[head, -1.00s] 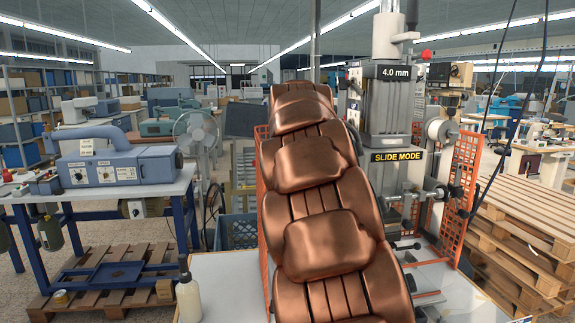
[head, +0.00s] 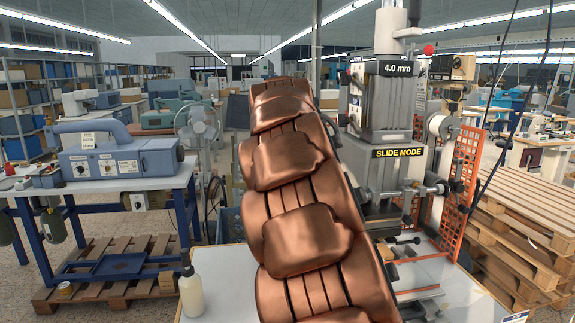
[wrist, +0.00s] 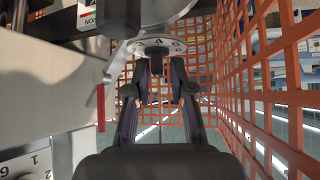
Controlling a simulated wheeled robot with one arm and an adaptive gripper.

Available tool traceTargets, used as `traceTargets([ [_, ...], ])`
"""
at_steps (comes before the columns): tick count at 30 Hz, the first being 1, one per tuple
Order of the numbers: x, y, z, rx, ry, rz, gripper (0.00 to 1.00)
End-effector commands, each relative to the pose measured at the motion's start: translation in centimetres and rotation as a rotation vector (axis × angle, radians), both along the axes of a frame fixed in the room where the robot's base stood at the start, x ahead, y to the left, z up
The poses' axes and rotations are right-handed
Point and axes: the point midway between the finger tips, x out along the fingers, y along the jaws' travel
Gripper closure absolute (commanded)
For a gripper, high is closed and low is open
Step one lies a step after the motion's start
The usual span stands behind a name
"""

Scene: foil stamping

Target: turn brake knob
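In the wrist view, a pale round dial-like part (wrist: 157,45) with dark marks on its face sits straight ahead of my fingertips. It may be the brake knob, but I cannot tell for sure. In the head view the stamping machine (head: 385,110) stands behind my copper arm, which hides my gripper.
Orange mesh (wrist: 270,100) closes off the right side in the wrist view. A grey machine body (wrist: 45,85) and a red strip (wrist: 101,108) are close on the left. In the head view a white bottle (head: 191,293) stands on the table, and wooden pallets (head: 525,225) are at right.

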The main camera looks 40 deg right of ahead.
Motion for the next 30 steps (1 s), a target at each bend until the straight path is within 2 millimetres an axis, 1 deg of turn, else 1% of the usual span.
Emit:
traceTargets([
  [1,0.0,0.0,0.0,0.000,0.001,-0.001,0.69],
  [3,0.0,-0.1,0.0,0.000,0.001,-0.001,0.64],
  [12,-0.1,-0.1,0.0,0.000,0.002,-0.001,0.64],
  [17,-0.5,0.2,0.5,0.001,0.002,-0.001,0.64],
  [23,-1.8,1.4,2.2,0.001,0.000,-0.001,0.64],
  [30,-4.1,3.6,5.6,-0.001,-0.002,0.000,0.64],
])
